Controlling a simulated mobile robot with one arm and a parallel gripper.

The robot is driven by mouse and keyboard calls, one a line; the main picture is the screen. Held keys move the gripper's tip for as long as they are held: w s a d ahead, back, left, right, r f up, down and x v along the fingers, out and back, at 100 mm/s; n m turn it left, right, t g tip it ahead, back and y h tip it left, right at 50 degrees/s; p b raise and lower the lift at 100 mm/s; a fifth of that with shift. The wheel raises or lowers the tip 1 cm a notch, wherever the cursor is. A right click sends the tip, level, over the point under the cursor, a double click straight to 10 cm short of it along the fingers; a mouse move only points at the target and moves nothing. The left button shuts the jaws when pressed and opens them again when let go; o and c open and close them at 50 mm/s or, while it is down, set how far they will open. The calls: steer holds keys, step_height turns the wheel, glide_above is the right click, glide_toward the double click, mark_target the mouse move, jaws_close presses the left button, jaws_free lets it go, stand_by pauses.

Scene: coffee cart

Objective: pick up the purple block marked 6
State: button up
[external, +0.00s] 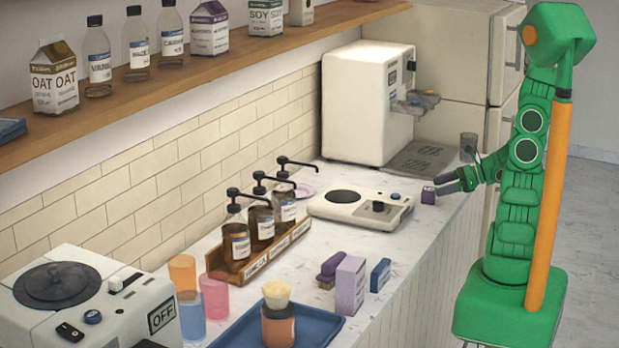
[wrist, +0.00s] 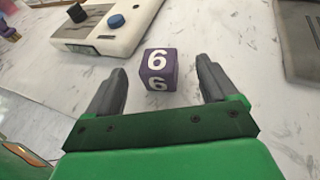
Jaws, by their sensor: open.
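The purple block marked 6 (wrist: 158,69) sits on the marble counter, with a white 6 on its top and on its near face. In the external view the block (external: 428,195) stands near the counter's front edge, just right of the hot plate. My gripper (wrist: 158,86) is open and empty. Its two dark fingers point toward the block, one on each side of its line. The block appears just ahead of the fingertips. In the external view my gripper (external: 447,183) is low over the counter, close beside the block on its right.
The white hot plate (external: 360,207) with knobs lies left of the block. The coffee machine (external: 368,100) and its drip tray (external: 415,160) are behind. A glass (external: 468,147) stands near the back edge. The purple carton (external: 350,285) and syrup bottles (external: 261,222) stand farther off.

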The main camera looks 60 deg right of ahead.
mark_target(429, 189)
steer(key=shift+x, duration=2.5)
steer(key=shift+s+a+f, duration=0.1)
steer(key=shift+f, duration=0.05)
steer(key=c, duration=1.2)
